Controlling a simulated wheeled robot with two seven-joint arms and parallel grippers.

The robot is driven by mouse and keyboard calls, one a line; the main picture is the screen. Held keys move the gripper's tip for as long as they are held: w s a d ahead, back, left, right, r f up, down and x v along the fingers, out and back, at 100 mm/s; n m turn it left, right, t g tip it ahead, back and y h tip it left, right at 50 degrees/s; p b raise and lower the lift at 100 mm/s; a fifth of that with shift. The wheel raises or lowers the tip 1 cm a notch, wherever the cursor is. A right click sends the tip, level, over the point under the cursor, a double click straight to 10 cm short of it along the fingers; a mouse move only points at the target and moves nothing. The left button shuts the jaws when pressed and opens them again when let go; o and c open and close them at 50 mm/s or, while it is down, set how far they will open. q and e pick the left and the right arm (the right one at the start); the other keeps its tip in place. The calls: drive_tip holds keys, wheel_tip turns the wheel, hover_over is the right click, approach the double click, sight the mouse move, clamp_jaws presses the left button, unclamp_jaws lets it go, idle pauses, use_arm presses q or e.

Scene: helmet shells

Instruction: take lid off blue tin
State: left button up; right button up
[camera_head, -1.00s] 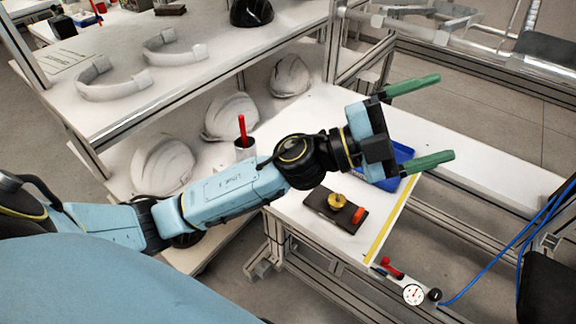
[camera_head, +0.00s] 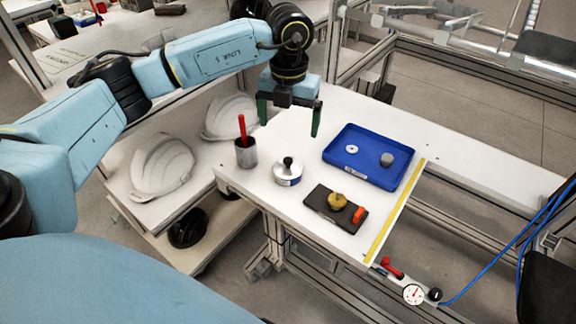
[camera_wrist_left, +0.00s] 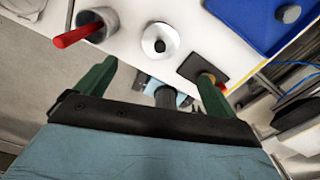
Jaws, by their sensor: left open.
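A small round tin (camera_head: 287,177) stands on the white table, with a pale lid (camera_head: 280,166) on top that has a black knob. Its side shows a blue-and-white band. The lid and knob also show from above in the left wrist view (camera_wrist_left: 154,42). My left gripper (camera_head: 288,128) points down, open and empty, above the table and behind the tin, apart from it. Its green fingers also show in the left wrist view (camera_wrist_left: 155,76). My right gripper is not in view.
A grey cup (camera_head: 246,153) with a red-handled tool stands left of the tin. A blue tray (camera_head: 350,172) holds two small round parts. A dark plate (camera_head: 318,203) carries a brass knob and an orange piece. Helmet shells (camera_head: 163,167) lie on the shelf at left.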

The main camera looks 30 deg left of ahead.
use_arm(q)
hover_over(288, 159)
wheel_tip(288, 159, down, 5)
drive_tip(key=shift+f, duration=0.15)
drive_tip(key=shift+d+f, duration=0.1)
drive_tip(key=shift+f, duration=0.85)
wheel_tip(288, 159, down, 5)
drive_tip(key=shift+r+b, duration=0.2)
drive_tip(key=shift+b, duration=0.25)
drive_tip(key=c, duration=0.9)
drive_tip(key=shift+c, duration=0.6)
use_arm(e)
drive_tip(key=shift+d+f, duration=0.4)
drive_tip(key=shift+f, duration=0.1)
